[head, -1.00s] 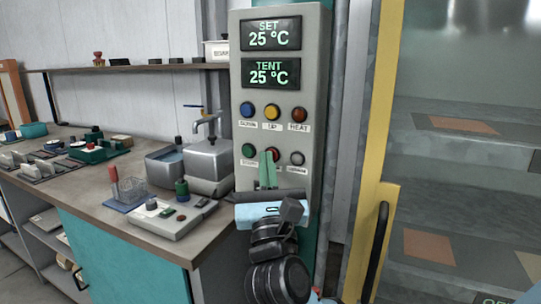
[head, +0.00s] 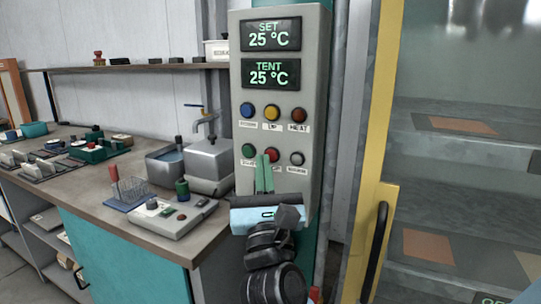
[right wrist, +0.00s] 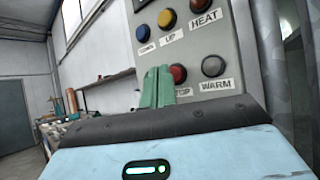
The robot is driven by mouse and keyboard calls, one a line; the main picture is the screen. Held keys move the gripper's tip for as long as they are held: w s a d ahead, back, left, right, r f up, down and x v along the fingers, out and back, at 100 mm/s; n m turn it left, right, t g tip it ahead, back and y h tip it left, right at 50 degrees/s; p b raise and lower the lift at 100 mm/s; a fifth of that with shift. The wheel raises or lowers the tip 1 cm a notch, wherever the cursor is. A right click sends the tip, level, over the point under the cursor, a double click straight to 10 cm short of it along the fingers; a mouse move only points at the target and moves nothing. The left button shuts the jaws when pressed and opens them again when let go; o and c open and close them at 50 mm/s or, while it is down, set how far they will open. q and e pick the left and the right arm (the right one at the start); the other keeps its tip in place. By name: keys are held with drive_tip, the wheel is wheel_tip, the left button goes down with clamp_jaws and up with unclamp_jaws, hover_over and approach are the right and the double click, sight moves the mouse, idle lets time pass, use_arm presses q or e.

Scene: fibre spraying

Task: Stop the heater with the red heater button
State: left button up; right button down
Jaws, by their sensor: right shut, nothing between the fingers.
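The grey control panel (head: 240,105) stands upright at the centre, with two displays reading SET 25 °C and TENT 25 °C. The red button (head: 272,152) is in its lower row, between a green button (head: 249,150) and a dark grey one (head: 297,158). The right wrist view shows the red button (right wrist: 179,73) too, its STOP label partly hidden. My right gripper (head: 264,160) is shut and empty, its green fingers pointing up just below and left of the red button. In the right wrist view the fingers (right wrist: 157,75) overlap its left side; I cannot tell whether they touch. My left gripper is out of view.
Blue (head: 248,110), yellow (head: 272,111) and HEAT (head: 299,114) buttons sit in the upper row. A bench (head: 110,213) with a metal tank (head: 210,160) and small devices is at left. A yellow-framed glass door (head: 375,130) stands at right.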

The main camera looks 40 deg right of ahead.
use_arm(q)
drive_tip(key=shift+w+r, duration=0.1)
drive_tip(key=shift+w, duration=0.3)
use_arm(e)
drive_tip(key=a, duration=0.1)
drive_tip(key=s+a, duration=0.1)
drive_tip(key=a, duration=0.1)
drive_tip(key=s+a, duration=0.1)
drive_tip(key=shift+a, duration=0.3)
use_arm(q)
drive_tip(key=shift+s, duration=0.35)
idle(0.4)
